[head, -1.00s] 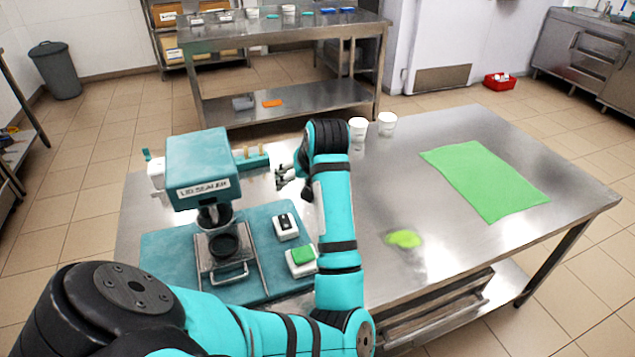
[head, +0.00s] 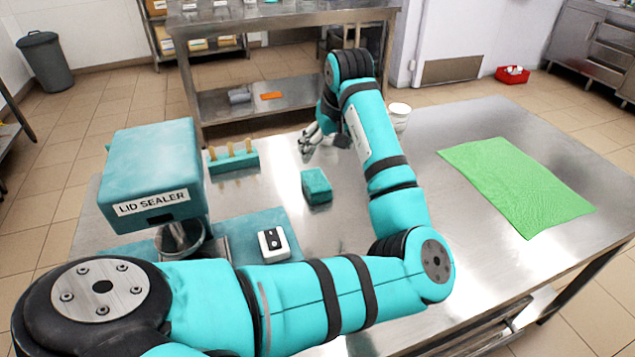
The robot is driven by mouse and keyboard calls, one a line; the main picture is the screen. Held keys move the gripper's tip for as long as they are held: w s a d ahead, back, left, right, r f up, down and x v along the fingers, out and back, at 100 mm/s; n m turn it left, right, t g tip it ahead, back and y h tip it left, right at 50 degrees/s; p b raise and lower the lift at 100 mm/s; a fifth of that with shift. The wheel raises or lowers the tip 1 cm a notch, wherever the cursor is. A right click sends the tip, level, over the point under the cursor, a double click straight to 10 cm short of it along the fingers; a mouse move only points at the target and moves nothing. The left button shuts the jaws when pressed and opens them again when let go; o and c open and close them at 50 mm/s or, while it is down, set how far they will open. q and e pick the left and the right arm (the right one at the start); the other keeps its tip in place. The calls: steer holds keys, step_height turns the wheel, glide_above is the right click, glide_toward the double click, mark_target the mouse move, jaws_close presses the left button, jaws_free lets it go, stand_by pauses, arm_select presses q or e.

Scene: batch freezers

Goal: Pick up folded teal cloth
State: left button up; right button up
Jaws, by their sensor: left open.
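The folded teal cloth (head: 316,186) is a small thick teal block lying on the steel table in the middle of the head view. My left gripper (head: 308,148) is open, beyond the cloth and a little to its left in the picture. It is apart from the cloth, and its fingers look empty. My left arm reaches in from the lower left and bends away to the right of the cloth. My right gripper does not show.
The lid sealer (head: 155,172) stands left, with a teal holder of wooden sticks (head: 233,158) behind it. A white switch box (head: 273,243) is near. A white cup (head: 399,117) is partly hidden by my arm. A green mat (head: 515,185) lies right.

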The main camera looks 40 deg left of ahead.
arm_select(q)
glide_toward(316, 180)
steer(key=shift+d+f, duration=0.1)
steer(key=shift+f, duration=0.35)
steer(key=x, duration=0.3)
steer(key=shift+w+f, duration=0.15)
steer(key=shift+f, duration=0.05)
steer(key=shift+w+a+f, duration=0.1)
steer(key=shift+a+f, duration=0.2)
steer(key=shift+f, duration=0.05)
steer(key=shift+a+f, duration=0.1)
steer(key=shift+f, duration=0.25)
steer(key=x, duration=0.5)
steer(key=shift+a+r, duration=0.15)
steer(key=shift+a, duration=0.05)
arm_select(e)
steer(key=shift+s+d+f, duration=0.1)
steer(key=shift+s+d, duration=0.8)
arm_select(q)
steer(key=shift+f+p, duration=0.2)
steer(key=shift+p, duration=0.2)
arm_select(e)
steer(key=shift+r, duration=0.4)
arm_select(q)
steer(key=shift+c, duration=0.4)
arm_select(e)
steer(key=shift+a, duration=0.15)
